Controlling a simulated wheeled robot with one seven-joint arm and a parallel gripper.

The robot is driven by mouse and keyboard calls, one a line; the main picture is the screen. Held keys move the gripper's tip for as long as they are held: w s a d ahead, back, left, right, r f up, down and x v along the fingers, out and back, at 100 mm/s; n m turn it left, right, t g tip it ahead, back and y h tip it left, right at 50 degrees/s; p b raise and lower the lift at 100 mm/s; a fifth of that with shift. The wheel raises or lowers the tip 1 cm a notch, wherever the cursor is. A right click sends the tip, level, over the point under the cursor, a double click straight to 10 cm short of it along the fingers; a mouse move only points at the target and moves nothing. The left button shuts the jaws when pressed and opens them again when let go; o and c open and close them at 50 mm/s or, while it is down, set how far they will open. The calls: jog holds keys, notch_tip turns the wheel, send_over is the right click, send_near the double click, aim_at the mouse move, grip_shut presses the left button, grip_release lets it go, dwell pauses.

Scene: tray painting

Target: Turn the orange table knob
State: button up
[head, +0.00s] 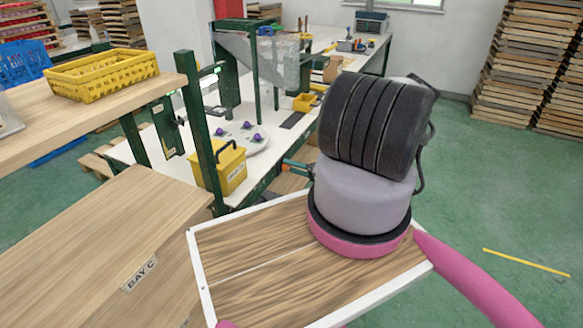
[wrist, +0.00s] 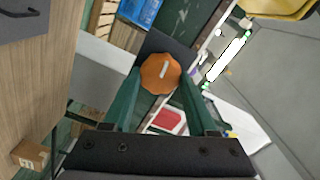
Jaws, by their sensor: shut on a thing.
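The orange knob (wrist: 160,74) is a scalloped disc with a white pointer line, which leans slightly right of upright in the wrist view. My gripper (wrist: 160,84) has its two green fingers on either side of the knob, shut on it. In the head view, the knob (head: 286,169) is a small orange patch at the front edge of the white worktable (head: 175,157). The green fingertips (head: 292,165) reach it from the right. My grey wrist and arm hide most of the gripper in the head view.
A yellow box with a black handle (head: 230,170) stands on the worktable left of the knob. Green posts (head: 202,125) rise beside it. A wooden cabinet marked BAY C (head: 95,240) is at the left. Green floor (head: 500,200) is open at the right.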

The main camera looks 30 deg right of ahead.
jog(key=shift+f+m, duration=0.15)
jog(key=shift+m, duration=0.55)
jog(key=o, duration=1.4)
jog(key=shift+c, duration=0.2)
jog(key=v, duration=1.1)
